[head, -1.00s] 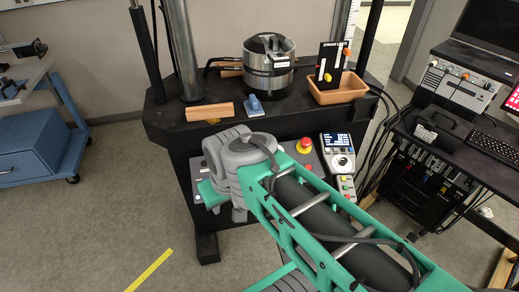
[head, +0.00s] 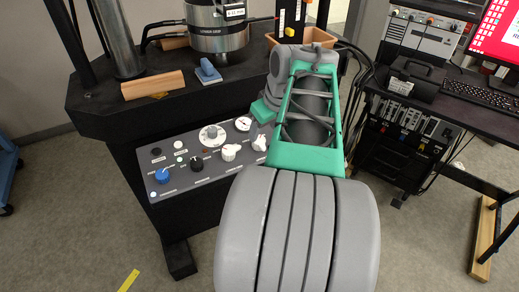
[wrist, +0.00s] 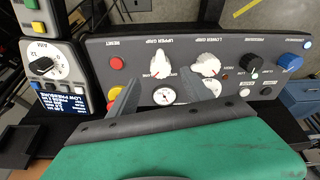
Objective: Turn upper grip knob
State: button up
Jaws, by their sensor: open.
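The upper grip knob (wrist: 160,66) is a white pointer knob on the grey control panel, shown upside down in the wrist view. It also shows beside my arm in the head view (head: 261,143). The similar lower grip knob (wrist: 207,65) sits to its right in the wrist view. My gripper (wrist: 163,84) is open and empty. Its two grey fingers reach toward the panel with the upper grip knob beyond the tips, apart from them. The lower grip knob is close to the right finger. In the head view my arm hides the fingertips.
A pressure gauge (wrist: 163,95) lies between the fingers. A red button (wrist: 116,63), a black knob (wrist: 252,62) and a blue knob (wrist: 290,61) are on the same panel. A handset with a screen (wrist: 62,100) stands at left. A wooden block (head: 153,84) lies on the black machine bed.

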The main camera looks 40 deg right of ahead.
aim_at(259, 140)
jog(key=b+x, duration=0.1)
jog(key=x, duration=0.5)
jog(key=shift+w+f, duration=0.2)
jog(key=shift+f, duration=0.1)
grip_shut()
